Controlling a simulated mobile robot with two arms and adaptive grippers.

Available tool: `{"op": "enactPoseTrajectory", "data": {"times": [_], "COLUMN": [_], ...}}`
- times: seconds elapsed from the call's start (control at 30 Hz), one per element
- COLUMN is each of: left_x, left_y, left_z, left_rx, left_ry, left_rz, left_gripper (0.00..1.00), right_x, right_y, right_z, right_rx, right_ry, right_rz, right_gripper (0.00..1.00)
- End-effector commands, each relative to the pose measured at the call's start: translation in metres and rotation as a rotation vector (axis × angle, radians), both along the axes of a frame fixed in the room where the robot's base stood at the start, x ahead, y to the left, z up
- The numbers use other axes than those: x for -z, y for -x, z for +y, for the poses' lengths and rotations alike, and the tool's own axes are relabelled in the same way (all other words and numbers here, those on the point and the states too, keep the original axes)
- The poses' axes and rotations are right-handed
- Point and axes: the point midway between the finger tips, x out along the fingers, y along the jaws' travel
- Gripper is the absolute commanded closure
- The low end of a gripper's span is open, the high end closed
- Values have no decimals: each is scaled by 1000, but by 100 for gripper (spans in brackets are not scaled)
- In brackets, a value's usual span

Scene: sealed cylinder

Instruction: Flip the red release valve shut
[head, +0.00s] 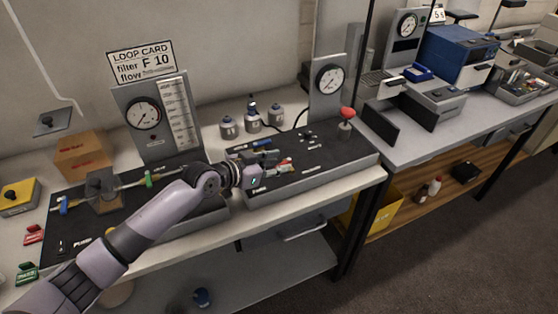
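My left arm reaches in from the lower left in the head view. Its gripper (272,173) is over the left part of the dark right-hand panel (310,160), pointing right. A small red piece (284,162) shows right at its fingertips; it may be the release valve's handle, but it is too small to tell. Whether the fingers touch it or are closed on it is unclear. A red knob (347,113) on a grey post stands at the panel's back right, apart from the gripper. My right gripper is not in view.
A gauge board (328,79) stands behind the panel, with small bottles (252,117) to its left. A second panel with a gauge (144,114), green and blue handles, and an orange box (83,152) lie left. Another bench (410,147) adjoins at right.

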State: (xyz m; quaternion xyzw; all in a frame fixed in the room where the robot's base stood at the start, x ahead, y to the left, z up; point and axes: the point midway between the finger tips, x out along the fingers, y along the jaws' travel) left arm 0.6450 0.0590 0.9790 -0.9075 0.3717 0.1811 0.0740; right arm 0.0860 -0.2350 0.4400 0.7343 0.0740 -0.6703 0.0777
Motion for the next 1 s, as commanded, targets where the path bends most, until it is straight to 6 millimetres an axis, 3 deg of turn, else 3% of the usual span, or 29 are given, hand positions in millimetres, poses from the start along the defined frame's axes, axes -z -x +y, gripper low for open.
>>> {"op": "enactPoseTrajectory", "data": {"times": [0.43,0.9,1.0], "left_x": [5,5,5], "left_y": [-8,-8,-8], "left_z": [-8,-8,-8], "left_rx": [0,0,0], "left_ry": [0,0,0], "left_rz": [0,0,0], "left_gripper": [68,98,100], "right_x": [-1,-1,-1], "right_y": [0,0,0], "right_z": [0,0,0], "right_rx": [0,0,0], "right_ry": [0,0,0], "right_rz": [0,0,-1], "right_gripper": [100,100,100]}}
